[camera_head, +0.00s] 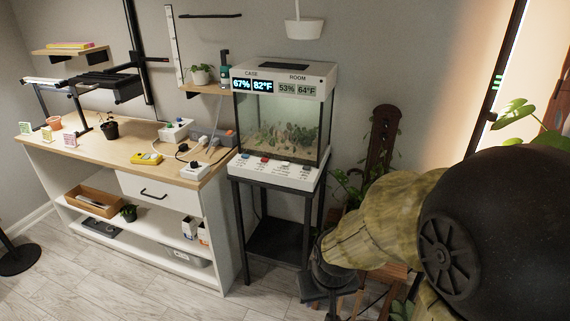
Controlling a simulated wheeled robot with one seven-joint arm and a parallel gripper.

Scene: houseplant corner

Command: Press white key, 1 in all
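A glass case (280,125) stands on a dark metal stand. Its white base panel (272,176) carries a row of small keys along the front. My gripper (320,294) hangs low at the front, right of the stand and below the panel, apart from the keys. Its fingers are dark and partly cut off by the frame's lower edge.
A wooden-topped bench (120,150) with power strips, a yellow device (146,158) and pots stands left of the case. A potted plant with a dark support board (383,140) stands right of it. A white hanging pot (303,28) is above. The floor in front is clear.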

